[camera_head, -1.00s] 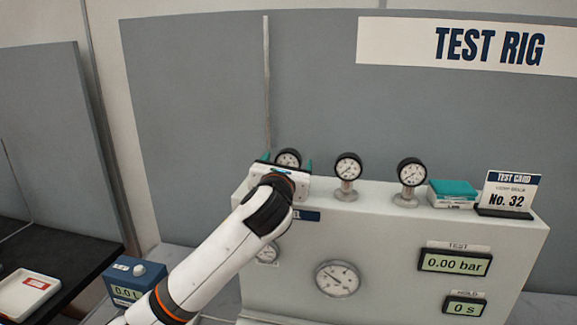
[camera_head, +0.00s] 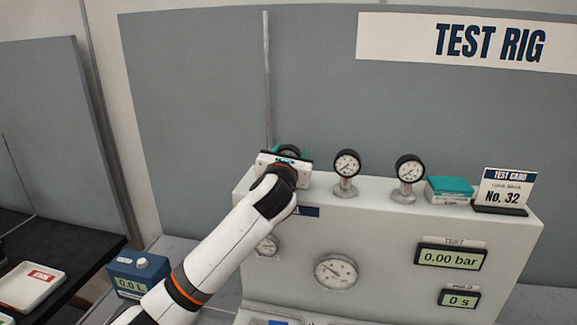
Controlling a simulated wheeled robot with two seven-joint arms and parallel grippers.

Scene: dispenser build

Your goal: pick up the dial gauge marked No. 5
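Three small black-rimmed dial gauges stand in a row on top of the test rig: a left gauge (camera_head: 289,150), a middle gauge (camera_head: 346,164) and a right gauge (camera_head: 409,168). Their number marks are too small to read. My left gripper (camera_head: 289,154) is at the left gauge, with its teal fingers close against the two sides of the dial. The gripper body hides the lower part of that gauge and its base. The middle and right gauges stand upright on their round mounts. My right gripper is not in view.
The pale test rig (camera_head: 390,240) has a built-in large dial (camera_head: 336,272) and two displays on its front. A teal-topped stack (camera_head: 450,190) and a test card (camera_head: 504,188) reading No. 32 stand at its top right. A blue meter box (camera_head: 137,274) is at left.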

